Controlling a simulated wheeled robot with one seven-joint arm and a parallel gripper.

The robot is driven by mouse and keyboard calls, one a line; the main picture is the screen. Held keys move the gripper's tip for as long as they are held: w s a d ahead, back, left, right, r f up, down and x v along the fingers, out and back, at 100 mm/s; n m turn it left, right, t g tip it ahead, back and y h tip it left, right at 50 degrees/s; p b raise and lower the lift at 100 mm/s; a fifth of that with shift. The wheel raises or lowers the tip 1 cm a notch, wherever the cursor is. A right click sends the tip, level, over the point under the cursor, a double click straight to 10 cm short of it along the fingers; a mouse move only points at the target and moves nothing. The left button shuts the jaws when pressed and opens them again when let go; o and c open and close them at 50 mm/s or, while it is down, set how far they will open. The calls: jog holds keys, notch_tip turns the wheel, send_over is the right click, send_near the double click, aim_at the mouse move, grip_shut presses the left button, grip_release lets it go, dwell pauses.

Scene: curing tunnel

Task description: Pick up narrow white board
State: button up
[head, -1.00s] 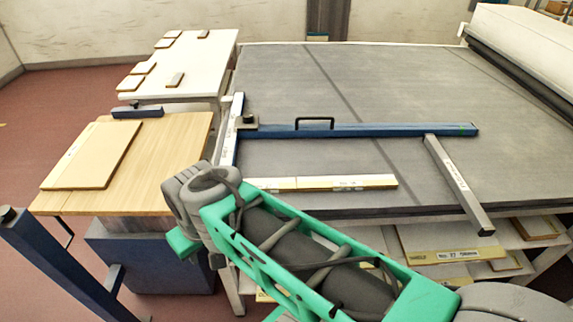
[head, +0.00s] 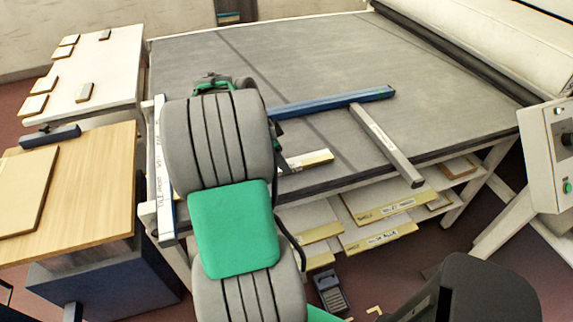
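A narrow white board (head: 308,160) with a yellowish front edge lies on the grey belt table (head: 300,60) near its front edge. Its left part is hidden behind my arm. My gripper (head: 222,82) is above the left part of the table, mostly hidden behind my grey and green arm links. Only small green and dark parts of it show, so its fingers cannot be made out. Whether it touches anything there cannot be seen.
A blue bar (head: 335,101) and a grey metal bar (head: 385,145) lie on the table right of my arm. A wooden side table (head: 95,190) and a white table (head: 110,75) with several small boards stand left. A control box (head: 550,155) stands right.

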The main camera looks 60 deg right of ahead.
jog(key=x, duration=0.2)
jog(key=shift+s+d+f, duration=0.15)
jog(key=shift+f, duration=0.2)
jog(key=shift+c, duration=0.3)
grip_shut()
jog(key=shift+r, duration=0.15)
